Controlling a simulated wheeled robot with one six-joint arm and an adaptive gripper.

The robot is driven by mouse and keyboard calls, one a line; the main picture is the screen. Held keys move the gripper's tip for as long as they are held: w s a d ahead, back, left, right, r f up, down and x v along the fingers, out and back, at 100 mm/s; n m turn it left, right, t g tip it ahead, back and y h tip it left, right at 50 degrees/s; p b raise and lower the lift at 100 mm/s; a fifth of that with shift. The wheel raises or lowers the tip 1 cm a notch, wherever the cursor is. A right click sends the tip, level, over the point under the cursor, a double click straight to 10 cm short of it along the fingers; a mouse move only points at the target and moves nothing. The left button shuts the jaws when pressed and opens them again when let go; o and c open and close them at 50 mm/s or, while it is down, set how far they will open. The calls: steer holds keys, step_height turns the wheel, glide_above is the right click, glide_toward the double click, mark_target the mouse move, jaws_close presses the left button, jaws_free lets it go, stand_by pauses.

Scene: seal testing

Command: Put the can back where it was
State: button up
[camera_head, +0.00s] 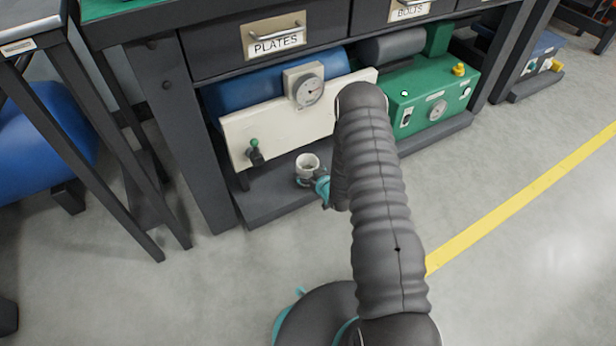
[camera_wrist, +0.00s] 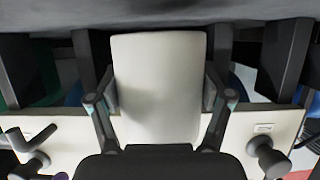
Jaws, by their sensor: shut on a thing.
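The can (camera_head: 307,170) is white and shows in the head view above the dark low shelf under the workbench, in front of the cream panel. Its top rim faces the camera. I cannot tell whether its base touches the shelf. My gripper (camera_head: 321,185) reaches it from the right side, partly hidden by my arm. In the wrist view the can (camera_wrist: 158,85) fills the middle, with one finger of my gripper (camera_wrist: 160,108) closed against each side of it.
A green box (camera_head: 433,95) stands at the right. The low shelf (camera_head: 268,197) has bare room around the can. Drawers (camera_head: 330,48) overhang it.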

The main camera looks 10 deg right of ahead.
steer(key=shift+f, duration=1.15)
steer(key=shift+f, duration=0.15)
steer(key=o, duration=1.1)
